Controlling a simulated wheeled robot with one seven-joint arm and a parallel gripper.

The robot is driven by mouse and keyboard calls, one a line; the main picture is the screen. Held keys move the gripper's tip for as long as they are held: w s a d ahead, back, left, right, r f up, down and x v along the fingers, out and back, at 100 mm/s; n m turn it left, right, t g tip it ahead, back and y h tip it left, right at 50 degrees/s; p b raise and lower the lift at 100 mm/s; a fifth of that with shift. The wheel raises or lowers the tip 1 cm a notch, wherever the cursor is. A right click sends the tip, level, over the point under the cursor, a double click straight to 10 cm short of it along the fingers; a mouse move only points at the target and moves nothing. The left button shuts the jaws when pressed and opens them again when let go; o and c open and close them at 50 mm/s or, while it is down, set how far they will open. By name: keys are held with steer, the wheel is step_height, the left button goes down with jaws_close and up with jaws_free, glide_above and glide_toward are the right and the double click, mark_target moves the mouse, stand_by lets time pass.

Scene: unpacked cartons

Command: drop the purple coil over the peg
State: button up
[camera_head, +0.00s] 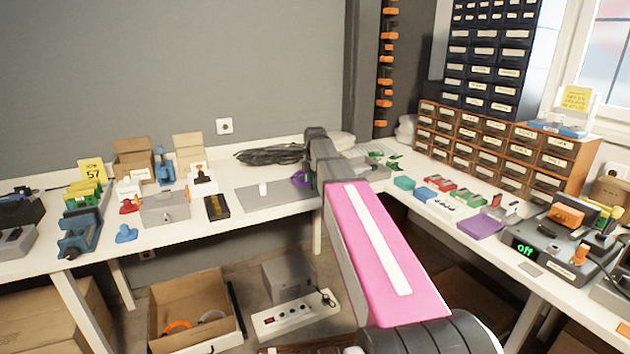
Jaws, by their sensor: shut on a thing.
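The purple coil (301,179) shows as a small purple shape at the left side of my wrist, above the grey mat (272,203) on the back bench. My gripper (307,177) is shut on the coil; its fingers are small and mostly hidden by my own arm. A short white upright piece, which looks like the peg (263,188), stands on the mat to the left of the coil. The coil is apart from the peg in the picture. I cannot tell its exact height above the mat.
Black cable (270,155) lies coiled behind the mat. A black tray (217,207) and a grey box (165,208) stand to the left. Small coloured blocks and a purple flat piece (482,226) lie on the right bench. The mat around the peg looks clear.

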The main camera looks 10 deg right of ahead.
steer(key=shift+f, duration=0.85)
steer(key=o, duration=1.1)
steer(key=shift+c, duration=0.2)
step_height(320, 180, up, 11)
steer(key=shift+f, duration=0.15)
